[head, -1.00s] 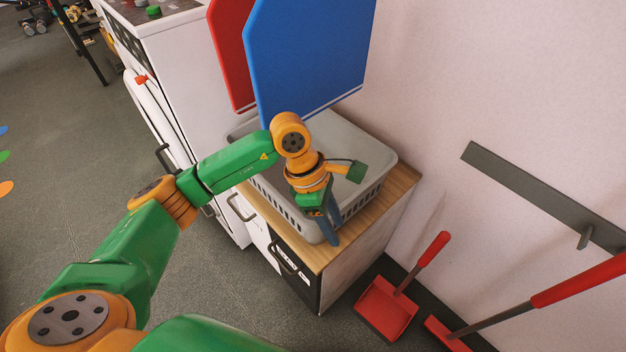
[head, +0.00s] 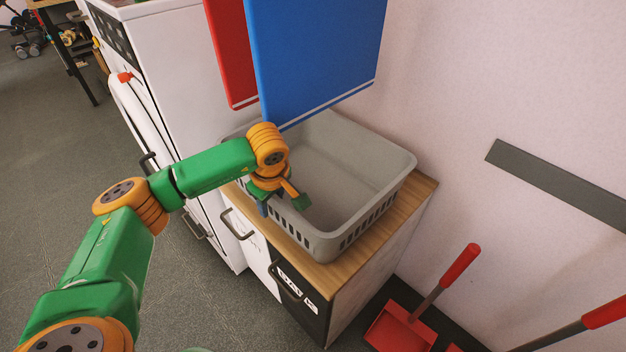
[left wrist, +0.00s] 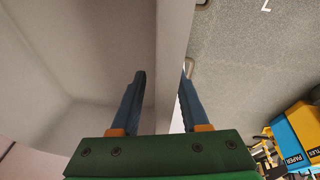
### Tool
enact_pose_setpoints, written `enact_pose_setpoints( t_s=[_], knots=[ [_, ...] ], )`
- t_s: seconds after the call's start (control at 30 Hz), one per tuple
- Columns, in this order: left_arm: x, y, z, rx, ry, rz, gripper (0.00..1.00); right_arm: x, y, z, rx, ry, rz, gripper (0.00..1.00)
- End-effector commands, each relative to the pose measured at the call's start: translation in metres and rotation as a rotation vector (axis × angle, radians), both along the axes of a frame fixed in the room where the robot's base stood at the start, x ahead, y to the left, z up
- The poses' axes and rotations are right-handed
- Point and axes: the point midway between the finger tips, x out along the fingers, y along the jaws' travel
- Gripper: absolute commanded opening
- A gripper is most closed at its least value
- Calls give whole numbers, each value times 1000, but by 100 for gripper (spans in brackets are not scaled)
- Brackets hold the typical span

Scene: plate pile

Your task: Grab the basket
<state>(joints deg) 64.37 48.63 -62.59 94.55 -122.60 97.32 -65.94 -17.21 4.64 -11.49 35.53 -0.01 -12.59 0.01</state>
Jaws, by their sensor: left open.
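The grey plastic basket (head: 322,240) stands on the wooden top of a low cabinet and looks empty inside. My left gripper (head: 263,208) points down at the basket's near left side. In the left wrist view my open gripper (left wrist: 163,90) has its two blue fingers on either side of the basket's rim (left wrist: 173,50), one inside and one outside. Both fingers stand apart from the wall, with a gap on each side. My right gripper is not in view.
The cabinet (head: 345,278) has handles on its front. A blue board (head: 318,55) and a red board (head: 230,50) hang above the basket's back. A white appliance (head: 165,85) stands at left. A red dustpan (head: 400,328) lies at lower right by the wall.

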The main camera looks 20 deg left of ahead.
Motion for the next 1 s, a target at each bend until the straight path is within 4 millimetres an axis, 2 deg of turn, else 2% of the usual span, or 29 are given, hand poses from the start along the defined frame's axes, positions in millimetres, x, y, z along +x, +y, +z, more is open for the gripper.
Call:
enact_pose_setpoints(
  t_s=[0.23, 0.4, 1.0],
  knots=[
    [1, 0, -4, -1, -1, 0, 45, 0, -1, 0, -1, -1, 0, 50],
    [1, 0, -4, -1, -1, 0, 0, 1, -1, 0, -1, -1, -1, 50],
    [1, 0, -4, -2, -1, 0, 0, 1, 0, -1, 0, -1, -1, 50]
  ],
)
